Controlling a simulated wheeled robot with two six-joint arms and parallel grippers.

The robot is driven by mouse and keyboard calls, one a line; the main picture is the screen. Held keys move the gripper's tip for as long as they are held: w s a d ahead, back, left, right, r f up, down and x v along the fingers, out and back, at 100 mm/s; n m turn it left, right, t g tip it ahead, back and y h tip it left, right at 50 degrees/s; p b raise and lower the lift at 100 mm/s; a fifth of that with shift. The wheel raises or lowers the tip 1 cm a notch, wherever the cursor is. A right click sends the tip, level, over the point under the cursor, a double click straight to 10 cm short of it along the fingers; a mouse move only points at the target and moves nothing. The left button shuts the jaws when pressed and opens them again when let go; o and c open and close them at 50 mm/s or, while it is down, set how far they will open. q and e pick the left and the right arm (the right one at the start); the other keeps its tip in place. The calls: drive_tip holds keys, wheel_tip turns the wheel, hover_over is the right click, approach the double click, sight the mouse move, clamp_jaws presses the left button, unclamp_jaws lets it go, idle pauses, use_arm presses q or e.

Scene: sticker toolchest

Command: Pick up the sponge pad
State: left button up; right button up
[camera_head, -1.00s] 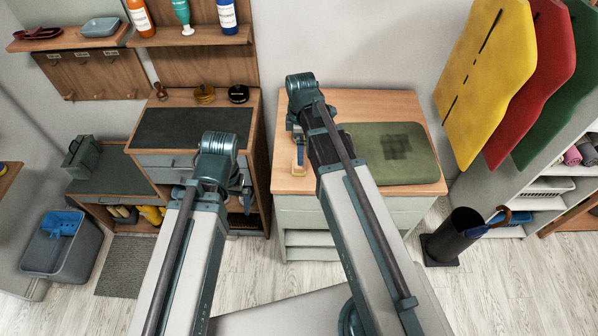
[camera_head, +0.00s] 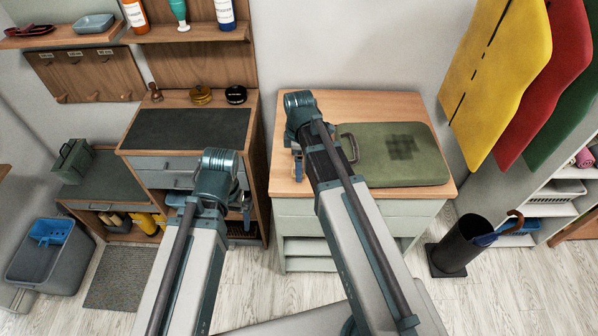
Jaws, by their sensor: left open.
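I cannot make out a sponge pad for certain in the head view. My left gripper (camera_head: 210,206) points down over the front of the wooden cabinet with the dark top; it is open, with its fingers partly hidden by its own wrist, and I see nothing between them. My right gripper (camera_head: 301,162) hangs over the left part of the light wooden cabinet top, left of a flat green case (camera_head: 408,170) with a dark handle and a dark blocky patch on its lid. The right arm covers most of the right gripper's fingers.
A grey bin (camera_head: 57,262) with a blue item inside stands at the lower left. A wall shelf (camera_head: 165,38) holds bottles and a grey dish (camera_head: 93,24). A dark umbrella stand (camera_head: 459,243) is right of the light cabinet (camera_head: 395,213).

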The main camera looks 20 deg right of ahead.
drive_tip(key=c, duration=1.3)
drive_tip(key=shift+c, duration=0.2)
